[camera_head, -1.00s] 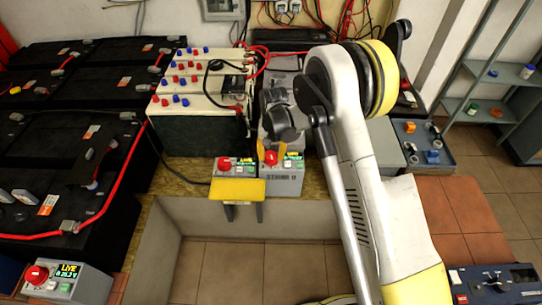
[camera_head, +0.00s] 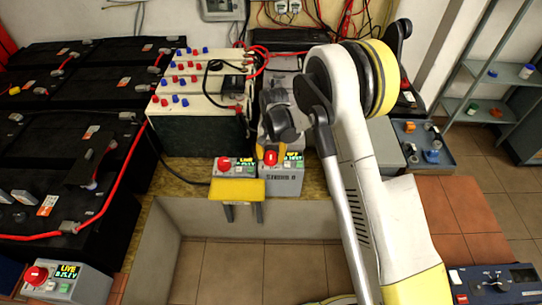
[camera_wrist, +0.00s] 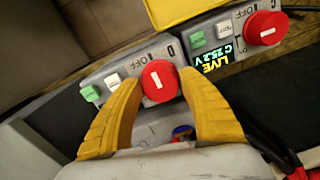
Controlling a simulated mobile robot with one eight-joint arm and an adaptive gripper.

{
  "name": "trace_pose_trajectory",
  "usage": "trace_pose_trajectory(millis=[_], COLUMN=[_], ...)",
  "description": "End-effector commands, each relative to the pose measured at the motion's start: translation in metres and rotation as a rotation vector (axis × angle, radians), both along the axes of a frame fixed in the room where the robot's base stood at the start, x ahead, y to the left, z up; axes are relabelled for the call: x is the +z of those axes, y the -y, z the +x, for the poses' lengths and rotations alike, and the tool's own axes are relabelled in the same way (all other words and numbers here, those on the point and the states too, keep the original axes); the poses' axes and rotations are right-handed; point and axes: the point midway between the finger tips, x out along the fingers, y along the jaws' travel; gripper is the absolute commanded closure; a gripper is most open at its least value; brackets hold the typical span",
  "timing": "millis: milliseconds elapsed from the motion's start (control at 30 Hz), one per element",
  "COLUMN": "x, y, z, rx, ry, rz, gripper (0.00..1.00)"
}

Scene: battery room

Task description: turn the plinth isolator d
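Two small grey isolator boxes stand side by side on the plinth edge. The right one, isolator d (camera_head: 283,181), has a red knob (camera_head: 270,158) with a white bar, clear in the wrist view (camera_wrist: 159,82), along with an OFF mark, a white button and a green button. My gripper (camera_wrist: 161,88) comes from above, with its yellow fingers on either side of this knob, tips against its rim. In the wrist view its display is hidden; in the head view the display is lit but too small to read.
The neighbouring isolator (camera_wrist: 231,47) reads LIVE, C and 25.2 V, with its own red knob close by. A yellow plate (camera_head: 237,190) stands before it. A white-topped battery (camera_head: 200,118) with cables stands behind. Another live isolator (camera_head: 66,284) is at lower left.

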Motion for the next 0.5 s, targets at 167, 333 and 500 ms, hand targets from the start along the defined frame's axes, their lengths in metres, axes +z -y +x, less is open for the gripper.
trace_pose_trajectory(millis=[167,333,500], x=[0.000,0.002,0.024], y=[0.000,0.000,0.001], z=[0.000,0.000,0.000], rx=[0.000,0.001,0.001], ry=[0.000,-0.001,-0.001], rz=[0.000,0.000,0.001], gripper=[0.49,0.49,0.49])
